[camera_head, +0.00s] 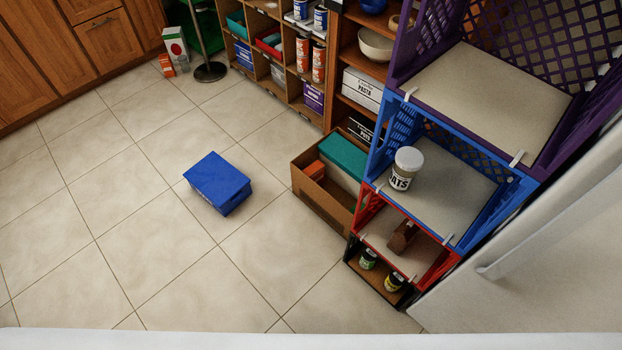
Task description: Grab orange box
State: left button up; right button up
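A small orange box (315,169) lies inside an open cardboard box (325,205) on the floor, beside a larger white box with a teal lid (343,155). Only part of the orange box shows above the cardboard wall. Another small orange item (167,66) stands on the floor at the far upper left, by a white and green carton (176,42). I cannot tell which of the two is the orange box meant. Neither of my grippers is in view.
A stack of purple (400,45), blue (374,172) and red (362,213) crates stands right of the cardboard box, close against it. A blue box (218,182) sits on the tiles left of it. Wooden shelves (328,85) stand behind. The left floor is clear.

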aim_at(316, 171)
jog(key=i+j+z, duration=0.2)
jog(key=i+j, duration=0.65)
